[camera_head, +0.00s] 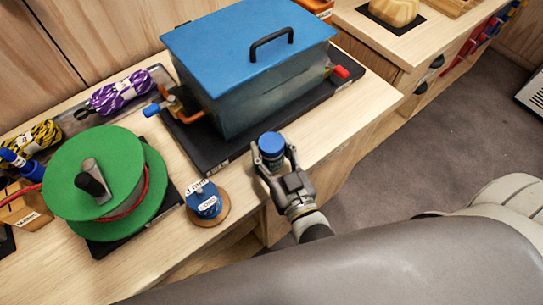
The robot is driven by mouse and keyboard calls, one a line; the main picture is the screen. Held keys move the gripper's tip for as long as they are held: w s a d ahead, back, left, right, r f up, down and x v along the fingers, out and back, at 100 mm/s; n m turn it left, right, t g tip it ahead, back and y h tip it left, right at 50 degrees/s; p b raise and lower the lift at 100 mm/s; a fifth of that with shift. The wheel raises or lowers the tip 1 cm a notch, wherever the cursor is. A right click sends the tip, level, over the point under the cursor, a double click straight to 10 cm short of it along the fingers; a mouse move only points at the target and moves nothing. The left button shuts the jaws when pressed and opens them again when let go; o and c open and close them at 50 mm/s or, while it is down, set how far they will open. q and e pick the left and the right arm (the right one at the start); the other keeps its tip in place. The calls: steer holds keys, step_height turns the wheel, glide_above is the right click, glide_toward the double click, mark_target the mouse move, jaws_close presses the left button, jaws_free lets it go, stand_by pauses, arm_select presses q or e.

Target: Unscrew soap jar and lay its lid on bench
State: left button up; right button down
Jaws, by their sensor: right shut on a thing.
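A small jar with a round blue lid (271,143) and a greyish body is at the bench's front edge. The lid sits on top of the body. My right gripper (272,156) reaches in from the lower right and is shut on this jar, one finger on each side just below the lid. Its body is mostly hidden by the fingers, and I cannot tell whether its base touches the bench. The wooden bench (335,140) has bare surface around the jar. My left gripper is not in view.
A blue-lidded tank (235,55) on a dark mat stands behind the jar. A green reel (95,170) and a small blue labelled item (207,202) on a wooden disc are at left. Rope coils (120,92) lie behind. My grey arm crosses the front.

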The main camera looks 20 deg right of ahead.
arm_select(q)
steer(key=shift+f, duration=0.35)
arm_select(e)
steer(key=shift+f, duration=0.3)
steer(key=c, duration=0.6)
jaws_free()
steer(key=shift+f, duration=0.1)
steer(key=shift+c, duration=0.2)
steer(key=shift+r, duration=0.2)
steer(key=shift+s+f, duration=0.1)
steer(key=shift+s, duration=0.2)
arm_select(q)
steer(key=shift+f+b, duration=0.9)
arm_select(e)
steer(key=s+d, duration=0.1)
steer(key=s, duration=1)
steer(key=shift+s, duration=0.2)
